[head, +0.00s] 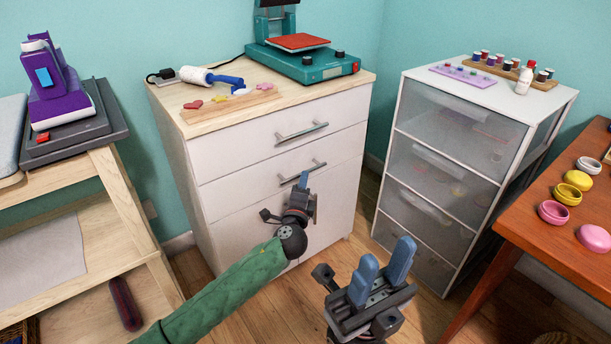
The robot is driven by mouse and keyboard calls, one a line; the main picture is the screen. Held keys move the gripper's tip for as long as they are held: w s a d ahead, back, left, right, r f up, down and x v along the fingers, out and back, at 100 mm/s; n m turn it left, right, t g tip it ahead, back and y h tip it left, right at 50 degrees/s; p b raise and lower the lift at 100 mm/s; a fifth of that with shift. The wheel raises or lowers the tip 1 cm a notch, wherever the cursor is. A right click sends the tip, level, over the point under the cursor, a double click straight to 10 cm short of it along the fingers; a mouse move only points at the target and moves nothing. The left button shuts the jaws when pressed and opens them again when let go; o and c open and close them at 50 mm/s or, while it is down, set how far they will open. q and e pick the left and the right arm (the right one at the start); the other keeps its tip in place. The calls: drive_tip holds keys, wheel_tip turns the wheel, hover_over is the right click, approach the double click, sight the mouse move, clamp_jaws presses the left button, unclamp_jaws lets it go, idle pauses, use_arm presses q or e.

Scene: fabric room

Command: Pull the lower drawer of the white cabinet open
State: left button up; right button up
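The white cabinet (232,212) stands against the wall in the head view, with a pale wooden top. Its upper drawer (240,150) and lower drawer (235,190) both look shut, each with a metal bar handle. The lower drawer's handle (315,166) runs across its front. My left gripper (303,181) is at the cabinet front, with a blue fingertip close below this handle. I cannot tell whether it touches, and its other finger is hidden. My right gripper (382,267) is open and empty, its two blue fingers pointing up, in front of the cabinet and lower right of it.
A teal heat press (305,65) and a lint roller (208,77) sit on the cabinet. A translucent drawer unit (440,165) stands to the right, beside a wooden table (562,222) with small pots. A wooden shelf (122,190) is at left. Wood floor shows between them.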

use_arm(q)
drive_tip(key=shift+b+x, duration=0.35)
drive_tip(key=shift+x, duration=2.1)
clamp_jaws()
